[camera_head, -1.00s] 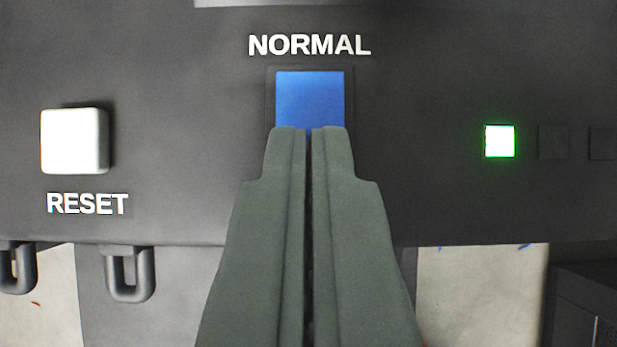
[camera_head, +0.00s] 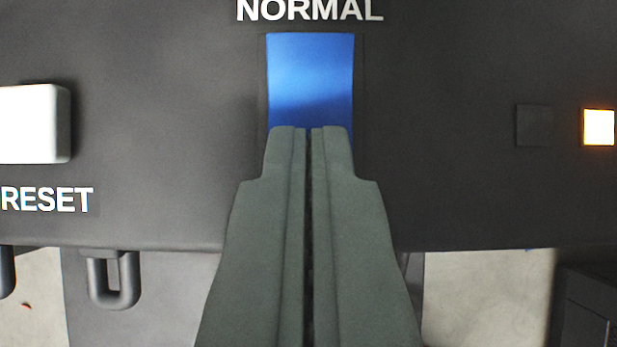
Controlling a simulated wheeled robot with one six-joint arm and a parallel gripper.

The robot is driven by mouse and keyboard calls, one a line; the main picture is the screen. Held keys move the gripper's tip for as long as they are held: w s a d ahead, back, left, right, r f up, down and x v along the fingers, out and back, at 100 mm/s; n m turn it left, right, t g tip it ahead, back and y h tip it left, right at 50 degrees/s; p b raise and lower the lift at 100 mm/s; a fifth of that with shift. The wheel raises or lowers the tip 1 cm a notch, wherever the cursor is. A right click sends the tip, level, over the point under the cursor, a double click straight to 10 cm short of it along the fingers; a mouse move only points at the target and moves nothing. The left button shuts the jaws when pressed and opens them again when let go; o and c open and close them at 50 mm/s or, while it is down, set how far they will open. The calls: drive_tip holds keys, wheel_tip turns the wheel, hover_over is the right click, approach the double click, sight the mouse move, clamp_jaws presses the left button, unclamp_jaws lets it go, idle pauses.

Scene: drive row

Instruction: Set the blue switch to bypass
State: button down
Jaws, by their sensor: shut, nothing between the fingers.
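The blue switch (camera_head: 310,75) is a rocker set in the dark panel, below the white word NORMAL (camera_head: 309,10). Its upper face is bright and its lower part is darker, with a bend between them. My gripper (camera_head: 309,128) is shut and empty, with its fingertips over the lower part of the switch, seemingly against it. The fingers hide the switch's bottom end and any label below it. An orange-lit lamp (camera_head: 598,128) shows at the right, and a dark, unlit lamp (camera_head: 533,125) is left of it.
A white button (camera_head: 32,124) with the word RESET (camera_head: 47,199) below it is at the left. Dark loops (camera_head: 113,280) hang from the panel's lower edge. The panel face (camera_head: 440,190) is clear between the switch and the lamps.

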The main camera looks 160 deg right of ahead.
drive_tip(key=shift+r, duration=0.1)
drive_tip(key=shift+r, duration=0.7)
